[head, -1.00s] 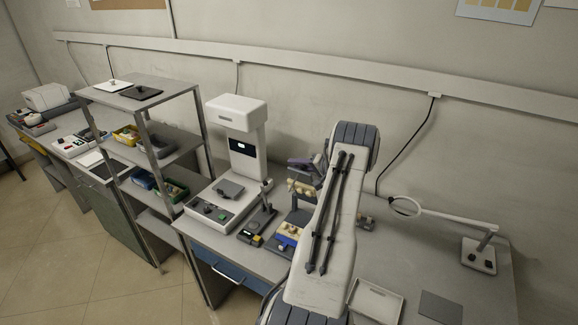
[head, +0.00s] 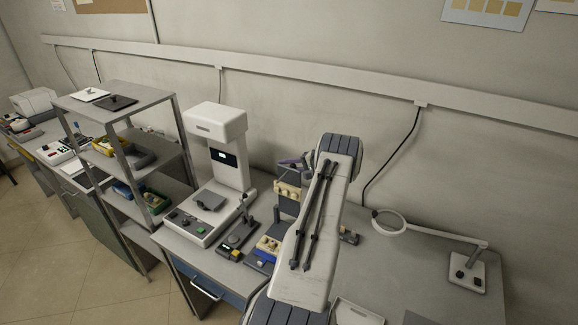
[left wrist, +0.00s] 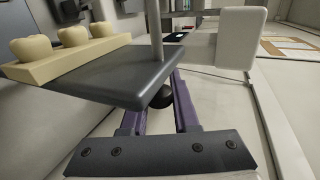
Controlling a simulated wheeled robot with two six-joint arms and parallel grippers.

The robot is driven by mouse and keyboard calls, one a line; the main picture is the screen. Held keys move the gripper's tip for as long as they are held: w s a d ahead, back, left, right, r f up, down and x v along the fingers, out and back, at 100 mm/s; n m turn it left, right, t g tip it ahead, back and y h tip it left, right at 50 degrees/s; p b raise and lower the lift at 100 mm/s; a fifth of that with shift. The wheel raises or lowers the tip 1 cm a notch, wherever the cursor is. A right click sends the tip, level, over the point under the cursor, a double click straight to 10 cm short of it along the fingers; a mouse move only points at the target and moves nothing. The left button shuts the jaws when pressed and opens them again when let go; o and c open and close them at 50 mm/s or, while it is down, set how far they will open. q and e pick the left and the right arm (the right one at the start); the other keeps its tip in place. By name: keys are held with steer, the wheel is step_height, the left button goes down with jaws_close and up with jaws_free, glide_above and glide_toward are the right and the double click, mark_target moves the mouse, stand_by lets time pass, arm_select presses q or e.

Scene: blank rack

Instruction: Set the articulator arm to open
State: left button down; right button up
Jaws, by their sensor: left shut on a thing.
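The articulator stands on the bench in the head view, partly behind my own white arm link. Its blue base with cream lower teeth (head: 268,246) sits on the bench. Its upper arm with cream teeth (head: 287,190) is raised well above the base, with a clear gap. In the left wrist view, the upper arm is a dark plate (left wrist: 125,75) with a row of cream teeth along one edge. My left gripper (head: 293,163), with purple fingers, is at the raised arm. In the wrist view its fingers (left wrist: 165,105) are shut at a dark round knob under the plate. My right gripper is out of view.
A white device with a column (head: 216,135) stands left of the articulator, and a small stand (head: 238,235) is between them. A grey shelf rack (head: 125,150) is further left. A magnifier lamp (head: 388,222) and a white tray (head: 357,313) are to the right.

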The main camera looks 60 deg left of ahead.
arm_select(q)
steer(key=shift+a+f, duration=0.1)
steer(key=shift+f, duration=0.05)
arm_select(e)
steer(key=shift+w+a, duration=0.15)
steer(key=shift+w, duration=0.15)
arm_select(q)
steer(key=shift+w, duration=0.1)
steer(key=c, duration=0.7)
jaws_free()
steer(key=shift+o, duration=0.2)
steer(key=shift+w, duration=0.1)
steer(key=b+v, duration=0.4)
steer(key=v, duration=0.6)
steer(key=shift+d, duration=0.2)
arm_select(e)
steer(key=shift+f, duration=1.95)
arm_select(q)
steer(key=shift+w, duration=0.15)
